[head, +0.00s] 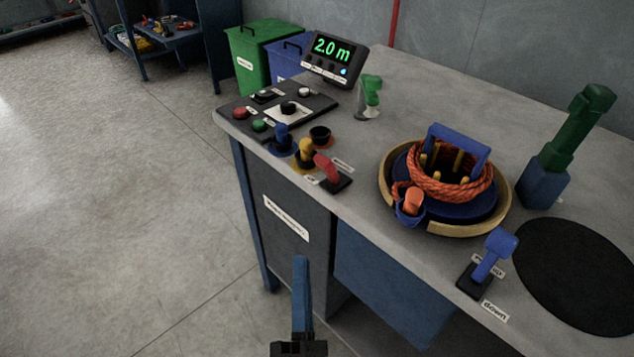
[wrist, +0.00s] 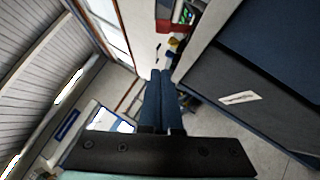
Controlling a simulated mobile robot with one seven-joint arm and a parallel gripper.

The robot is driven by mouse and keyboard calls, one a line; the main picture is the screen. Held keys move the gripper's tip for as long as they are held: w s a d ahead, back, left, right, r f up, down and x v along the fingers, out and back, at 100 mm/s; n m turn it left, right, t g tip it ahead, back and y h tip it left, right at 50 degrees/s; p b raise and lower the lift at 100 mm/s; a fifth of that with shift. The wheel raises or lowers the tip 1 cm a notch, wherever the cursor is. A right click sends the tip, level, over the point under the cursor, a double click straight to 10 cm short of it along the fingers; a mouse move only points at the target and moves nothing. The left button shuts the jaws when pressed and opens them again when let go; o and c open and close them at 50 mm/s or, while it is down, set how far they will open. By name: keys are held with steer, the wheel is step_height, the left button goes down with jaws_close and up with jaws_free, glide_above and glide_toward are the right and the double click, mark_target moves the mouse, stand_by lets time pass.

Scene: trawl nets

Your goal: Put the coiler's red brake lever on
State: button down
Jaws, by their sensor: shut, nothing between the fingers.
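The red brake lever (head: 325,168) stands on a small black base near the left front edge of the bench, in the head view. Its handle leans to the upper left, and small labels too small to read surely lie on either side. The coiler (head: 488,207) is a blue reel wound with orange rope, inside a tan ring to the right of the lever. My gripper (head: 300,260) is shut and empty, in front of the bench and apart from the lever.
Blue, yellow and black knobs stand close left of the lever, beside a button panel (head: 265,107). A display (head: 335,58) reads 2.0 m. A blue lever (head: 494,254) labelled "down" and a green-and-blue post (head: 565,140) stand right. Open floor (head: 120,200) lies left.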

glide_toward(316, 164)
steer(key=w+a, duration=0.3)
steer(key=w, duration=0.1)
steer(key=shift+w+d+r+p, duration=0.45)
steer(key=shift+d+p, duration=0.2)
steer(key=shift+p, duration=0.1)
steer(key=shift+w+d+r+p, duration=0.4)
steer(key=shift+d+p, duration=0.2)
steer(key=shift+p, duration=0.1)
steer(key=shift+r, duration=0.1)
